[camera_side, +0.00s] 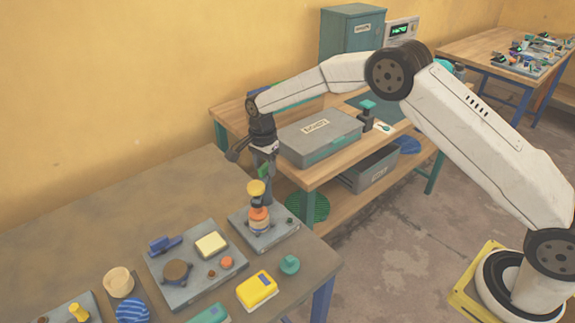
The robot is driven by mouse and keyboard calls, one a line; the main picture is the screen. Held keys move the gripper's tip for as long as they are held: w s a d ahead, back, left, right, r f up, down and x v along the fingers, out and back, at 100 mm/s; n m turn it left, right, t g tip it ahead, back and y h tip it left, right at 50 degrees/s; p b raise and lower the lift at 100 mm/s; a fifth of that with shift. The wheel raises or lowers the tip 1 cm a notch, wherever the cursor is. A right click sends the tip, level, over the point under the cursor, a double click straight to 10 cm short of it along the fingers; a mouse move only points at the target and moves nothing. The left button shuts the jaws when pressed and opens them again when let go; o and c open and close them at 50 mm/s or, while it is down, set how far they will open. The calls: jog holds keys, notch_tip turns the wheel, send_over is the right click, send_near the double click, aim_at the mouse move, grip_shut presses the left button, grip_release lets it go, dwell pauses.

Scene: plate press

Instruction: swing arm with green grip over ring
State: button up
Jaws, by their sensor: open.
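A grey plate (283,236) at the table's right corner carries a press with a dark upright post. A yellow knob (256,188) sits near its top, with an orange ring-shaped part (258,214) below it. A small green piece (264,171), which looks like the green grip, shows just above and right of the yellow knob. My gripper (264,163) points down at the green piece, open, close to it or around it. I cannot tell whether the fingers touch it. The swing arm is small and partly hidden by the gripper and post.
Left of the press, another grey plate (166,284) holds a brown disc, a cream block and a blue part. A yellow box (257,290) and a teal knob (289,264) lie in front. Behind, a wooden bench (305,178) carries a grey case (320,138).

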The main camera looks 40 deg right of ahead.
jog(key=shift+r, duration=0.1)
jog(key=shift+r, duration=3.8)
jog(key=shift+s, duration=0.1)
jog(key=s+d+n+t, duration=0.1)
jog(key=s+d+n, duration=0.2)
jog(key=s+n, duration=0.4)
jog(key=s+d+n+t, duration=0.1)
jog(key=s+d+n, duration=0.3)
jog(key=s, duration=1.9)
jog(key=n, duration=0.4)
jog(key=shift+f+t, duration=0.2)
jog(key=shift+t, duration=0.1)
